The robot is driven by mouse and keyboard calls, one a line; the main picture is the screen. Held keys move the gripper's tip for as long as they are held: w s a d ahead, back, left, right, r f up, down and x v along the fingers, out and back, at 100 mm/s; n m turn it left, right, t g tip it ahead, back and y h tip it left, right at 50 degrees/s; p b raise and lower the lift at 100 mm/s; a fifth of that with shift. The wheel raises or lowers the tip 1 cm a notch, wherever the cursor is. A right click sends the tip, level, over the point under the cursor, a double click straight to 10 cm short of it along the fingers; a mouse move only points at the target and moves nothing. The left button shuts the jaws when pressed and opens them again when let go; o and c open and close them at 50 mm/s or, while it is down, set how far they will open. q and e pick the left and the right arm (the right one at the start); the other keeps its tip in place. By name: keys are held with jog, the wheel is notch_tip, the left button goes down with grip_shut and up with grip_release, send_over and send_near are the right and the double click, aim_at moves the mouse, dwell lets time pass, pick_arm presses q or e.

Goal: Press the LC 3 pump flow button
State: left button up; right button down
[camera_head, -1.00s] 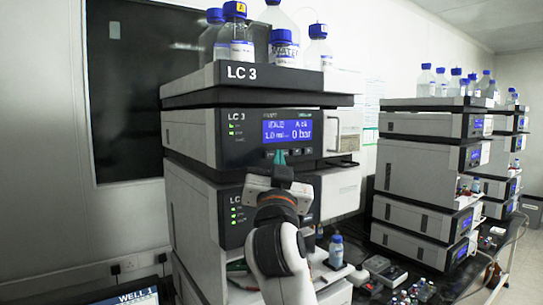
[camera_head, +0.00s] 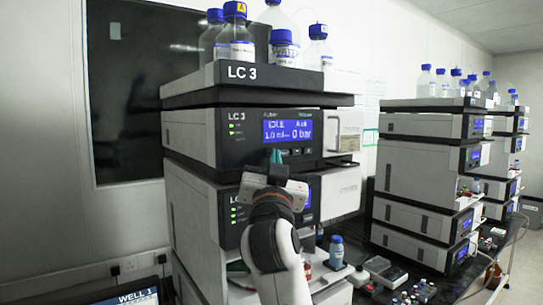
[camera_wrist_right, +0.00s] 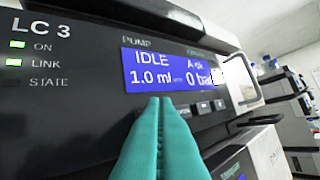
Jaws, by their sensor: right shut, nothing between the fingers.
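The LC 3 pump module (camera_head: 240,140) is the upper unit of the near stack, with a blue display (camera_head: 288,130) reading IDLE, 1.0 ml and 0 bar. In the right wrist view the display (camera_wrist_right: 165,72) is close, with a row of small dark buttons (camera_wrist_right: 204,107) below it. My right gripper (camera_head: 276,156) is shut and empty, its teal fingers pointing at the panel just under the display. In the wrist view the fingertips (camera_wrist_right: 161,99) overlap the display's lower edge, left of the visible buttons. Whether they touch the panel I cannot tell. My left gripper is out of view.
Bottles (camera_head: 235,40) stand on the tray atop the stack. A second LC module (camera_head: 232,215) sits below the pump, partly behind my right arm. Small vials and a blue-capped bottle (camera_head: 336,252) stand on the bench at lower right. Another stack (camera_head: 420,165) is further right.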

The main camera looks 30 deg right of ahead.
jog(key=shift+w, duration=0.15)
dwell(0.5)
jog(key=shift+s+d, duration=0.1)
jog(key=shift+s, duration=0.7)
jog(key=shift+s, duration=0.1)
jog(key=s, duration=0.4)
jog(key=shift+s+d, duration=0.2)
jog(key=shift+s, duration=0.2)
dwell(0.3)
